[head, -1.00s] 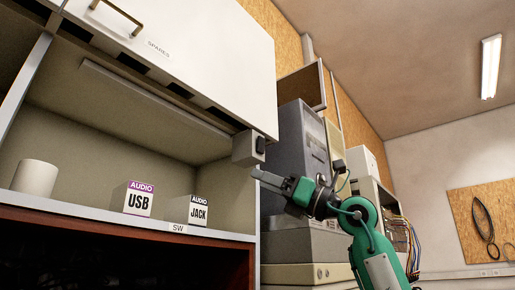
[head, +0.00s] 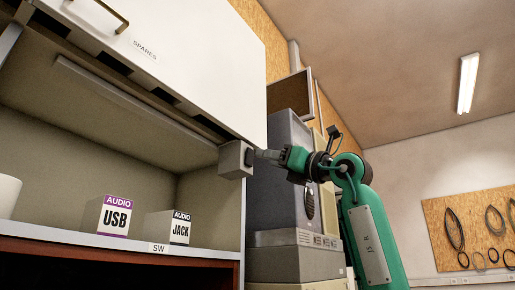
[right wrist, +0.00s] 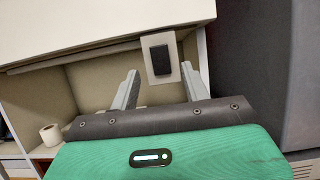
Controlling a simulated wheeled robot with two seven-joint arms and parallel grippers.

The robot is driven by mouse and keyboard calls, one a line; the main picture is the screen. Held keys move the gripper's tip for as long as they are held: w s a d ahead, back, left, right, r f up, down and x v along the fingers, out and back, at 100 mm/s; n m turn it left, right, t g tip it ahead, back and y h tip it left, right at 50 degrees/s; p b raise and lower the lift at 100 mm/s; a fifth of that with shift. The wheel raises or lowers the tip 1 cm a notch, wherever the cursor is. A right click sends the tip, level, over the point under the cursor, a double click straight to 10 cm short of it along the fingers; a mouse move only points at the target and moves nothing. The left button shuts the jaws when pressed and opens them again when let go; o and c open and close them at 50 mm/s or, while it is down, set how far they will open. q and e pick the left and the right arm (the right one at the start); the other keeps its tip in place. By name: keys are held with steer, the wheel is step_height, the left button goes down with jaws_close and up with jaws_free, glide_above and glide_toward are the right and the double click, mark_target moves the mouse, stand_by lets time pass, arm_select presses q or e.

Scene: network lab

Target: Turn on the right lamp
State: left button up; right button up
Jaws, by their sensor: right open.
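A grey switch box (head: 235,160) with a dark rocker hangs under the right end of the white cabinet. In the right wrist view the dark rocker (right wrist: 160,60) sits on a pale plate. A long slim bar (head: 140,110), which looks like the lamp, runs along the cabinet's underside; I see no glow from it. My right gripper (head: 263,154) is open and points left at the rocker side of the box, very close to it. In the wrist view the fingers of the right gripper (right wrist: 160,85) stand apart on either side below the rocker. Whether they touch it I cannot tell. My left gripper is out of view.
The white cabinet door (head: 160,45) marked SPARES is shut above. On the shelf below stand an AUDIO USB box (head: 115,216), an AUDIO JACK box (head: 168,228) and a white roll (head: 8,195). Grey computer cases (head: 283,170) are stacked close behind my right gripper.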

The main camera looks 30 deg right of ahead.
mark_target(251, 155)
steer(key=p+x, duration=0.1)
steer(key=x, duration=0.3)
steer(key=shift+r, duration=0.1)
steer(key=shift+w+a+p, duration=0.15)
steer(key=shift+w+p, duration=0.2)
